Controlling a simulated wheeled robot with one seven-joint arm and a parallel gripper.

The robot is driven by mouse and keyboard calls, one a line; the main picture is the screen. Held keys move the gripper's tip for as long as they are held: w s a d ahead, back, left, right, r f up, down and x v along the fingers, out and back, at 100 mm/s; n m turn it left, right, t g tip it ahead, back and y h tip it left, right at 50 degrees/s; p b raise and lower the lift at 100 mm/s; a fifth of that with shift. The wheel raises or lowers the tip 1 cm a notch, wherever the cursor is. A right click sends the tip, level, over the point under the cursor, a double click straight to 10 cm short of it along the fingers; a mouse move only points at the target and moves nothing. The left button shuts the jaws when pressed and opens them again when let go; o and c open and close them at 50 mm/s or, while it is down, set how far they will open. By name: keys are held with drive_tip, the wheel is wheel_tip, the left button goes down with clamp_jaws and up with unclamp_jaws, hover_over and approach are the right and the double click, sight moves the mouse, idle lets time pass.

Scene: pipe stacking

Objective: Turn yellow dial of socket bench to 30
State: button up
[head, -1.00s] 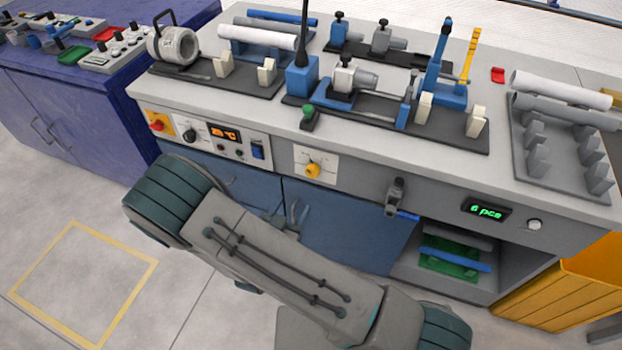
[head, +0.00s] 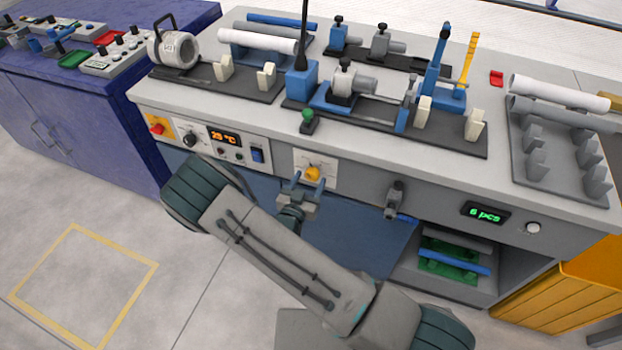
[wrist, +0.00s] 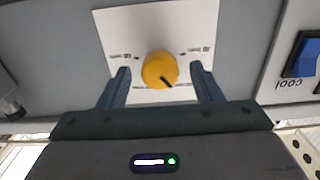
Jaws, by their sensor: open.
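The yellow dial (head: 313,173) sits on a white plate (head: 328,163) on the front panel of the grey socket bench (head: 360,178). In the wrist view the dial (wrist: 160,70) has a dark pointer line toward the picture's lower right. Small markings surround it but are too blurred to read. My gripper (head: 304,180) is just in front of the plate. In the wrist view my gripper (wrist: 163,82) is open, with one finger on each side of the dial and a visible gap at both sides. I cannot tell how far the fingertips are from the plate.
A panel with a red knob (head: 157,127), a lit temperature display (head: 224,136) and a blue switch (head: 258,155) is left of the dial. A dark fitting (head: 395,195) protrudes at the right. Pipe fixtures stand on the bench top above.

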drive_tip(key=shift+w+d, duration=0.2)
drive_tip(key=shift+w, duration=0.3)
